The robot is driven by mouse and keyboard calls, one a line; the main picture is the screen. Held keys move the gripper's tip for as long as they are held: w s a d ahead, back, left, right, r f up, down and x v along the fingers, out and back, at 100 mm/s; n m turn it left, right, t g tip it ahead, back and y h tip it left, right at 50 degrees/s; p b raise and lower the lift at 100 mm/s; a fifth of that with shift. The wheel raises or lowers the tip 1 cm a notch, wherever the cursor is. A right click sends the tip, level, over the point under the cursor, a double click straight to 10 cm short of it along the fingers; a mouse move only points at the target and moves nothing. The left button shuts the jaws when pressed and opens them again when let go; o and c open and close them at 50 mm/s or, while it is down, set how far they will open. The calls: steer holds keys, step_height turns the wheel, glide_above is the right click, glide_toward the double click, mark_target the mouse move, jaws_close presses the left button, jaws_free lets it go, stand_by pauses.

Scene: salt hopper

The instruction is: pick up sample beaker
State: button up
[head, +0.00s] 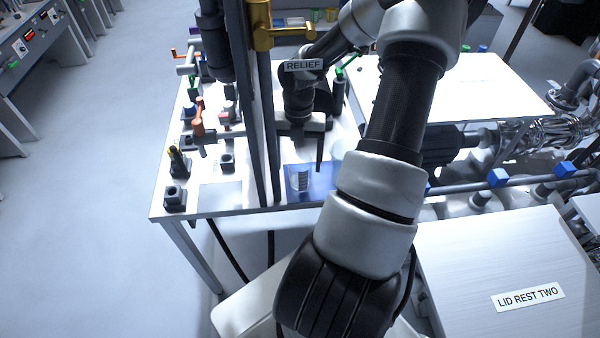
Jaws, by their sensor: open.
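The sample beaker (299,180) is a small clear glass with markings. It stands upright on a blue mat (322,190) near the front edge of the white table. My gripper (300,150) points down above and behind the beaker in the picture, apart from it as far as I can tell. One dark finger shows just right of the beaker's top. The other finger is not clearly visible near the dark upright pipes. The gripper is open with nothing seen between its fingers.
Dark upright pipes and a brass pipe (262,40) stand just left of the beaker. Another pale, glassy shape (337,154) is partly hidden by my arm. Small valves and fittings (178,160) crowd the table's left. A table marked LID REST TWO (480,250) is clear at right.

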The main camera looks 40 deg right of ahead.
steer(key=f, duration=0.5)
steer(key=shift+s+f+b, duration=0.1)
steer(key=shift+s+b, duration=0.25)
steer(key=c, duration=1.2)
